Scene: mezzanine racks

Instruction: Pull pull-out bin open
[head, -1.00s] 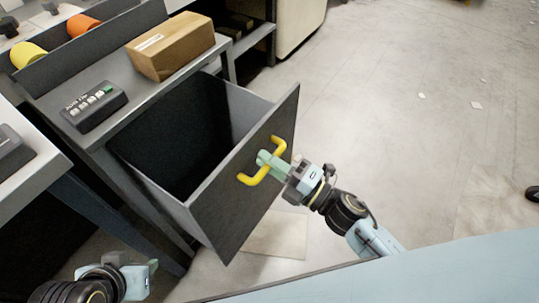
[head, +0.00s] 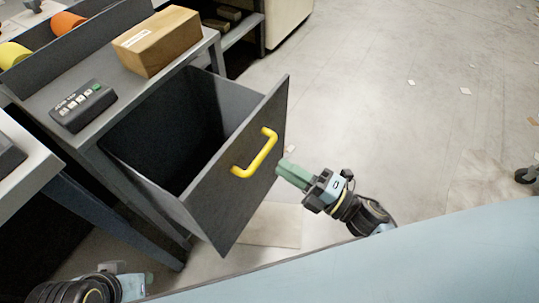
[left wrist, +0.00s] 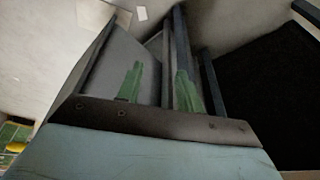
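The dark grey pull-out bin (head: 232,185) is slid well out from under the workbench, and I see into its dark, empty-looking inside. Its yellow handle (head: 255,153) is on the front panel. My right gripper (head: 284,170) is just to the right of the handle, apart from it. Its green fingers point toward the panel with nothing between them; they look parted, though they partly overlap from this side. My left gripper (head: 150,279) is low at the bottom left, away from the bin. In the left wrist view its two green fingers (left wrist: 158,85) are apart and empty.
A cardboard box (head: 158,42) and a dark button panel (head: 83,105) sit on the bench above the bin. Orange (head: 66,24) and yellow (head: 12,55) rolls lie behind. Open concrete floor is to the right, with a caster wheel at the edge.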

